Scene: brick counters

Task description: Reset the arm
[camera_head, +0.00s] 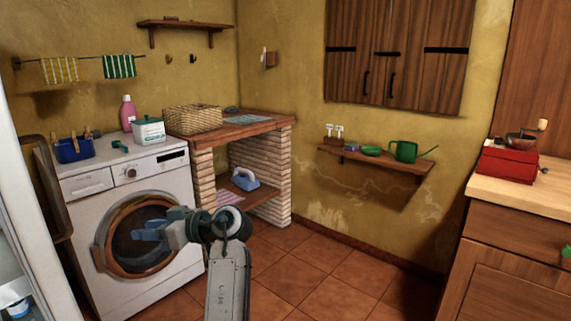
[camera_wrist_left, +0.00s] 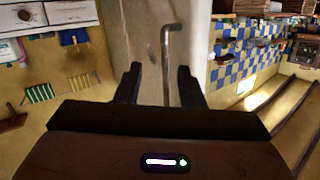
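My left arm reaches up from the bottom middle of the head view. Its gripper (camera_head: 150,230) points left, in front of the washing machine's round door (camera_head: 140,245). In the left wrist view the two dark fingers (camera_wrist_left: 158,78) stand well apart, so the gripper is open. A thin, bent metal bar (camera_wrist_left: 167,60) shows between the fingers in that view, before a pale panel. It appears apart from both fingers; its distance is unclear. My right gripper is in neither view.
The washing machine (camera_head: 85,195) stands at left, with a blue basket (camera_head: 74,150) and a white box (camera_head: 148,131) on top. A pale panel edge (camera_head: 25,190) stands at far left. A wooden counter (camera_head: 520,185) stands at right. The tiled floor (camera_head: 310,275) between is clear.

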